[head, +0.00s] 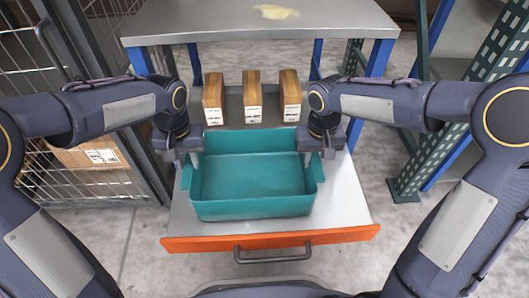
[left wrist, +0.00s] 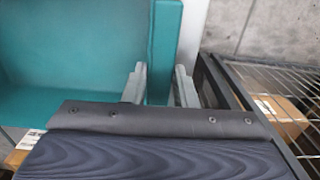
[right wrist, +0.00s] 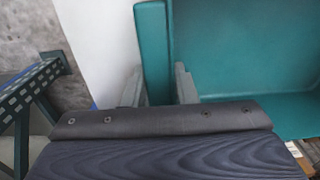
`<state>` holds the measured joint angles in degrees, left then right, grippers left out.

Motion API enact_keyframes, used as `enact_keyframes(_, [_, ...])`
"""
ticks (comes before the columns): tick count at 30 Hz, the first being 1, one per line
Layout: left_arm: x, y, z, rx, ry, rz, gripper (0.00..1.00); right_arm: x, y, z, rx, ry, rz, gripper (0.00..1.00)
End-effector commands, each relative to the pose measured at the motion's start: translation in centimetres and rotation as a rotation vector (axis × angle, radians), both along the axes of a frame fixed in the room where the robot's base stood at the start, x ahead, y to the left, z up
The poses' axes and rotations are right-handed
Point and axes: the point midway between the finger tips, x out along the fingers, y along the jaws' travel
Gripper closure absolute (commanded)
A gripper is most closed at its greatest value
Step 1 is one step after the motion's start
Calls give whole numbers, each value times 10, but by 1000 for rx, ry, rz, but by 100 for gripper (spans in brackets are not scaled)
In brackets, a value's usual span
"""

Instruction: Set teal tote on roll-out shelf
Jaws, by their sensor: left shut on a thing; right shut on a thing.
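The teal tote (head: 252,207) is empty and upright over the grey roll-out shelf (head: 345,205), which is pulled out and has an orange front with a handle. I cannot tell whether the tote's bottom touches the shelf. My left gripper (head: 193,161) is shut on the tote's left wall; its fingers (left wrist: 160,85) straddle the teal wall (left wrist: 164,45) in the left wrist view. My right gripper (head: 309,158) is shut on the tote's right wall; its fingers (right wrist: 160,85) straddle the wall (right wrist: 153,50) in the right wrist view.
Three brown boxes (head: 252,98) with white labels stand in a row on the shelf behind the tote. A grey tabletop (head: 260,20) lies above the shelf's back. A wire cage (head: 115,183) with a carton stands at left, a green perforated upright (head: 430,140) at right.

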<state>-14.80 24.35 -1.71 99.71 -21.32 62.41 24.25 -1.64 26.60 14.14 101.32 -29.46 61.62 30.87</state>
Motion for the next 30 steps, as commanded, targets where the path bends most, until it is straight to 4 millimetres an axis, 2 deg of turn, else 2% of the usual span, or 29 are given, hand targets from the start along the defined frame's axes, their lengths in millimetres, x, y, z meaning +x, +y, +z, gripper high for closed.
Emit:
enact_keyframes(3, [0, 0, -13, -1, -1, 0, 100, 0, 0, -13, 0, -1, 0, 100])
enact_keyframes(4, [0, 0, -8, -1, -1, 0, 71, 0, 0, -8, 0, 0, 0, 71])
enact_keyframes(8, [0, 0, -8, 0, 0, 0, 54, 0, 0, -8, 0, 0, 0, 54])
enact_keyframes(16, [0, 0, -7, 0, 0, 0, 53, 0, 0, -8, 0, 0, 0, 53])
enact_keyframes(20, [1, 0, 0, -1, -2, 0, 53, 0, 0, -8, 0, 0, 0, 53])
enact_keyframes(23, [1, 0, 16, -2, -4, 1, 53, 0, 0, -8, 0, 0, 0, 53])
enact_keyframes(30, [1, 0, 68, -1, -5, -1, 53, 0, 0, -8, 0, 0, 0, 53])
